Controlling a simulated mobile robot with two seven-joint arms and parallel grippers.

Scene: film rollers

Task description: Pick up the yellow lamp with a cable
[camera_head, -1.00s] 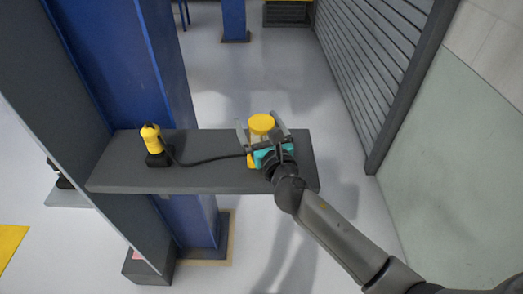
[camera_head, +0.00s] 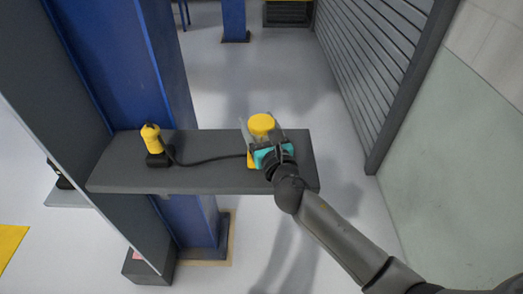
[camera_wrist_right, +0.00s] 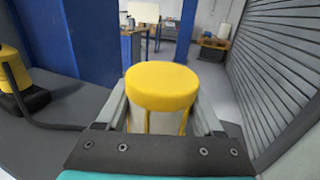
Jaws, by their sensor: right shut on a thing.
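The yellow lamp (camera_head: 261,124) stands upright on the right part of a dark grey shelf (camera_head: 220,182). Its round yellow top also shows in the right wrist view (camera_wrist_right: 162,85), with yellow bars and a pale body below it. My right gripper (camera_head: 259,132) is shut on the lamp, with one finger on each side of it. The lamp's lower part is partly hidden by the gripper. A black cable (camera_head: 208,160) runs along the shelf from the lamp to a yellow-and-black device (camera_head: 152,140) on the left. My left gripper is not in view.
A blue column (camera_head: 150,75) rises behind the shelf's left part. A grey roller shutter (camera_head: 375,70) and a pale wall (camera_head: 460,170) stand to the right. The shelf between device and lamp holds only the cable.

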